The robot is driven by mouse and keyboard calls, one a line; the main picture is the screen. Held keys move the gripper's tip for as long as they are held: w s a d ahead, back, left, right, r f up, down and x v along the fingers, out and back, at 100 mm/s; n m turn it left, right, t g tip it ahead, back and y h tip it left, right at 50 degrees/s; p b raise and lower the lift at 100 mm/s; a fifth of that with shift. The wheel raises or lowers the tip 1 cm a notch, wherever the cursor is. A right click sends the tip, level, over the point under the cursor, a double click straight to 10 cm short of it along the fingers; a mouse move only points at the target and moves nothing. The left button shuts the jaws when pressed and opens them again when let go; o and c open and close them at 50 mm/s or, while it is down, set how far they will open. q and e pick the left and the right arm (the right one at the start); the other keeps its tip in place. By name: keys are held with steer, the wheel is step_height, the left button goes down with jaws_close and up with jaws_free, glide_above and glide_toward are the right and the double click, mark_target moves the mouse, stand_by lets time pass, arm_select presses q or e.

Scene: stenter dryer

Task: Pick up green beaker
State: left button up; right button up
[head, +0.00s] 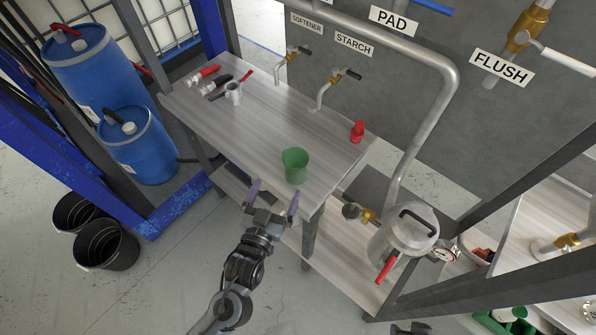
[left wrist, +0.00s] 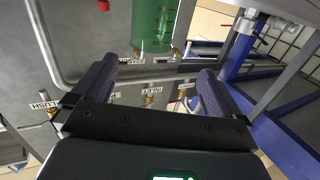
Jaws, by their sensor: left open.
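The green beaker (head: 295,165) stands upright on the wooden table (head: 235,130), near its front edge. It also shows in the left wrist view (left wrist: 154,28), at the top and cut by the frame edge. My left gripper (head: 274,192) is open and empty, just in front of the table edge on the near side of the beaker. Its two purple fingers are spread, and the beaker is beyond the fingertips, apart from them. In the left wrist view, the gap between the fingers (left wrist: 155,70) lines up roughly with the beaker.
A red object (head: 357,131) stands right of the beaker. Valve parts (head: 233,92) lie at the table's far left. Taps (head: 325,95) reach over the back edge. A metal pot (head: 405,235) stands lower right. Blue drums (head: 132,145) and black buckets (head: 105,245) are left.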

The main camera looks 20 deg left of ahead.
mark_target(292, 174)
arm_select(q)
steer(key=w+f+b, duration=0.1)
steer(key=w+b, duration=0.1)
steer(key=w, duration=0.1)
steer(key=w+d+f, duration=0.1)
steer(key=w, duration=0.1)
steer(key=shift+w+f+b, duration=0.25)
steer(key=shift+f+b, duration=0.05)
steer(key=shift+b, duration=0.1)
steer(key=shift+w, duration=0.6)
steer(key=shift+w+b, duration=0.35)
steer(key=shift+w, duration=2)
arm_select(e)
steer(key=f, duration=0.2)
steer(key=d+f, duration=0.1)
steer(key=f, duration=0.1)
steer(key=shift+f, duration=0.4)
arm_select(q)
steer(key=c, duration=1)
steer(key=shift+c, duration=0.2)
arm_select(e)
steer(key=shift+d, duration=0.15)
